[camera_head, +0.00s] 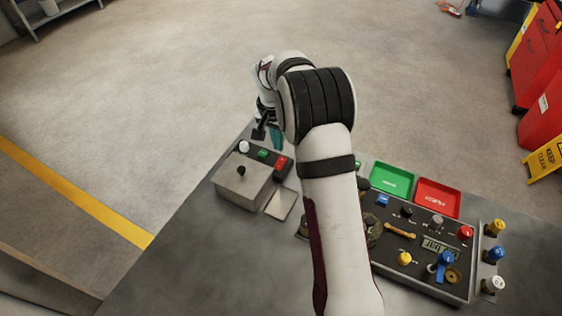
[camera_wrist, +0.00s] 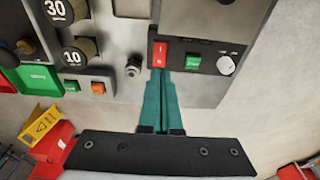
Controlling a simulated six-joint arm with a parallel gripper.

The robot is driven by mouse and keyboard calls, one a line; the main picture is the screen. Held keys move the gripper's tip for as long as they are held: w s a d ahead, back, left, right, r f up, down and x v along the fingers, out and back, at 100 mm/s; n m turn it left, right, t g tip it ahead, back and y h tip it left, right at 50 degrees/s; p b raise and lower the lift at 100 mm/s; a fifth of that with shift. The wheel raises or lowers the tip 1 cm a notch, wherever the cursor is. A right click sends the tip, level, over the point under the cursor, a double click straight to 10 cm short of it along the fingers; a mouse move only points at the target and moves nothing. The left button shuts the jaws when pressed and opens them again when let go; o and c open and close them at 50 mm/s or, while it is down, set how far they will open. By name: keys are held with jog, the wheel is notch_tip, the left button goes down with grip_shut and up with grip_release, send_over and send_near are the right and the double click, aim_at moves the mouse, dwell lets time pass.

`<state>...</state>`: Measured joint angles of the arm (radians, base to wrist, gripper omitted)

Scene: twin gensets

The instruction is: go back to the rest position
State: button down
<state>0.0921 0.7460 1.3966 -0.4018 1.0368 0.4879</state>
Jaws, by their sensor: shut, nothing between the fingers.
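My gripper (camera_head: 277,144) is at the far end of my arm, above the small dark control strip (camera_head: 253,150) at the left of the bench. In the wrist view its two teal fingers (camera_wrist: 164,78) are pressed together with nothing between them. Their tips are at the lower edge of a red rocker switch (camera_wrist: 160,54). I cannot tell whether they touch it. A green button (camera_wrist: 192,62) and a white knob (camera_wrist: 226,65) sit to the right of the switch. The rest position is not marked in either view.
A grey box with a black knob (camera_head: 241,172) stands beside the strip. Green (camera_head: 392,180) and red (camera_head: 437,197) trays and a panel of knobs (camera_head: 425,275) lie right of my arm, which hides part of the bench. Open floor lies beyond; red cabinets (camera_head: 540,65) stand far right.

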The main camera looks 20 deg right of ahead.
jog(key=s+a+r+n+y, duration=0.1)
jog(key=s+a+r, duration=0.1)
jog(key=s+r, duration=0.4)
jog(key=s+a+r, duration=0.3)
jog(key=s+r, duration=0.1)
jog(key=s, duration=0.4)
jog(key=s+a+n+y, duration=0.1)
jog(key=s+a, duration=0.1)
jog(key=s, duration=0.9)
jog(key=s+a+n+g+y, duration=0.1)
jog(key=s+a, duration=0.2)
jog(key=s, duration=0.9)
jog(key=shift+a+r, duration=0.15)
jog(key=shift+r, duration=0.2)
